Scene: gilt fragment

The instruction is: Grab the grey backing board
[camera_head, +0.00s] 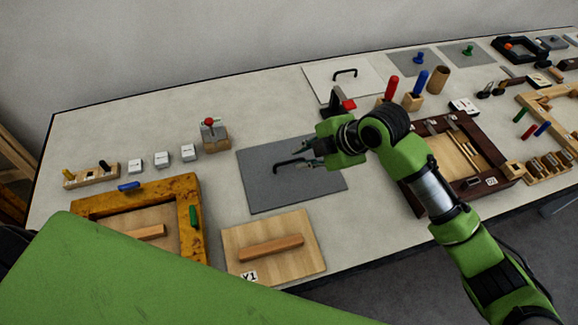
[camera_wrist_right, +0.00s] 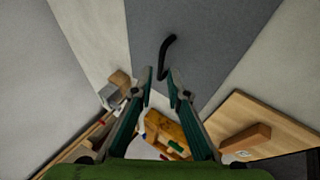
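The grey backing board (camera_head: 270,196) lies flat on the table, with a black bar handle (camera_head: 288,166) on its top. It also fills the upper middle of the right wrist view (camera_wrist_right: 215,35), where the handle (camera_wrist_right: 166,56) shows just beyond the fingertips. My right gripper (camera_head: 308,156) is over the board's right half, close to the handle's right end. I cannot tell whether a finger touches the handle. My left gripper is not in view.
A wooden board marked Y1 (camera_head: 300,226) lies in front of the grey board. An ochre frame (camera_head: 187,187) is to the left, a dark brown frame (camera_head: 420,203) to the right. A block with a red knob (camera_head: 216,138) and a white board (camera_head: 320,80) stand behind.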

